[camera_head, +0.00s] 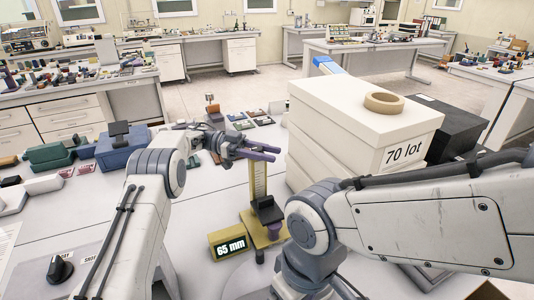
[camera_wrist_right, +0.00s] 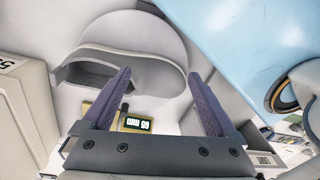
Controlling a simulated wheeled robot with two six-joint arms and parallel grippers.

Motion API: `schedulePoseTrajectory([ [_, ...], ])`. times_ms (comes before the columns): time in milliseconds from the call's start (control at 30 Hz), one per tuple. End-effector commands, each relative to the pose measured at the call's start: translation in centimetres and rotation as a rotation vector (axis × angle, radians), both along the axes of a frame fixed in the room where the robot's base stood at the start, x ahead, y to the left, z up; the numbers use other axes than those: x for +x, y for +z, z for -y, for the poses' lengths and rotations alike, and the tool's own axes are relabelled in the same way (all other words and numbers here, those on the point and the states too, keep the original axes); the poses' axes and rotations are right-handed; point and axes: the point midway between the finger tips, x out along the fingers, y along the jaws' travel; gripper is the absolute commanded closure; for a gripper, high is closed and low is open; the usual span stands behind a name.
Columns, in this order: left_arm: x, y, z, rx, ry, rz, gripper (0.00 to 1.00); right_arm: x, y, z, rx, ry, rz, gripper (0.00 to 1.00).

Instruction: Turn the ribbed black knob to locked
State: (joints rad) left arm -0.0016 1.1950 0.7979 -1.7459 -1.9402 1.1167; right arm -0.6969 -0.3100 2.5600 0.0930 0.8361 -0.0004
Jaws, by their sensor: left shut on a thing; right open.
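A black knob (camera_head: 60,268) stands on a grey panel at the lower left of the head view; its ribs and label are too small to read. My left gripper (camera_head: 268,153) is well to its right, with its purple fingers close together at the top of a yellow gauge post (camera_head: 258,182); it appears shut on that post. The gauge has a black block (camera_head: 267,211) low on the post and a display (camera_head: 228,246) reading 65 mm. My right gripper (camera_wrist_right: 165,100) is open and empty in the right wrist view, with the display (camera_wrist_right: 136,123) beyond its fingers.
White boxes (camera_head: 345,120), the top one marked 70 lot, stand right of the gauge, with a tape roll (camera_head: 384,102) on top. A blue case (camera_head: 122,148) and a green case (camera_head: 50,156) stand at the left. My right arm covers much of the right side.

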Motion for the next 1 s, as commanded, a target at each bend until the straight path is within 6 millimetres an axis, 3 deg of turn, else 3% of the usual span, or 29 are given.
schedulePoseTrajectory([
  [167, -0.1, 0.2, 0.1, -0.003, -0.003, 0.001, 1.0, 0.0, 0.0, 0.0, 0.0, 0.0, 0.0, 0.07],
  [200, -0.1, 0.2, 0.1, -0.003, -0.003, 0.001, 0.49, 0.0, 0.0, 0.0, 0.0, 0.0, 0.0, 0.07],
  [267, -0.1, 0.2, 0.1, -0.003, -0.003, 0.001, 0.31, 0.0, 0.0, 0.0, 0.0, 0.0, 0.0, 0.07],
  [667, 0.0, 0.6, 0.0, -0.002, 0.001, 0.004, 0.31, 0.0, -0.3, 0.0, 0.0, 0.0, 0.0, 0.07],
  [867, -0.1, 3.7, 0.0, -0.002, -0.001, 0.008, 0.31, 0.0, -1.5, 0.0, 0.0, 0.0, 0.0, 0.07],
  [1000, -1.6, 5.4, 2.3, -0.002, -0.005, 0.001, 0.31, 0.0, -2.5, 0.0, 0.0, 0.0, 0.0, 0.07],
])
